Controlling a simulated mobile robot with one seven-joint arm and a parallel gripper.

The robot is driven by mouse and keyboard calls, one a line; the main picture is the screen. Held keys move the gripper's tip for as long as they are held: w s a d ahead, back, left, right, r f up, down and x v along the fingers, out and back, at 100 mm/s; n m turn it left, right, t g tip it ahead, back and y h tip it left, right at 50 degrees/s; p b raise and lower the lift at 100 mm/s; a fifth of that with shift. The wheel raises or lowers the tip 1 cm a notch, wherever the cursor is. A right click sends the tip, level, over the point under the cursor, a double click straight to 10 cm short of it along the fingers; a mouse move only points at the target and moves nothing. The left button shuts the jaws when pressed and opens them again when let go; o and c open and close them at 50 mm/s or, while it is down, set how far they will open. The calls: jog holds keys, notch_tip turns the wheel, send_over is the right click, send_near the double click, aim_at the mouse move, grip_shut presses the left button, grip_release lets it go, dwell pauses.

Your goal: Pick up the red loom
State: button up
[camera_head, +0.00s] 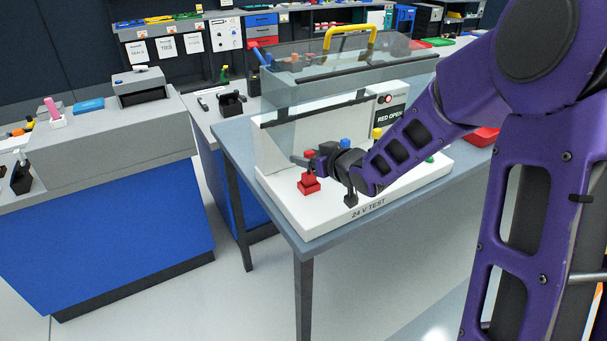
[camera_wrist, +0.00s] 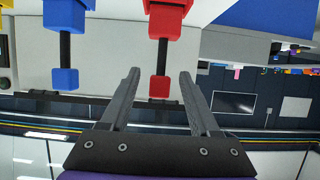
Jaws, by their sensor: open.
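The red loom (camera_head: 309,184) stands at the left front of the white 24 V test bench, with a red block at its base and a smaller red end at its top. In the wrist view the red loom (camera_wrist: 160,86) shows as two red ends joined by a black stem. My gripper (camera_head: 302,160) is open at the upper end of the loom. In the wrist view the fingers of my gripper (camera_wrist: 159,74) lie on either side of the small red end, with gaps at both sides. Part of the loom's top is hidden in the head view.
A clear guard (camera_head: 300,95) with a yellow handle (camera_head: 350,30) rises behind. A sign reads RED OPEN (camera_head: 390,116). A grey-topped counter (camera_head: 120,130) stands left.

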jog(key=shift+c, duration=0.3)
grip_shut()
dwell(1.2)
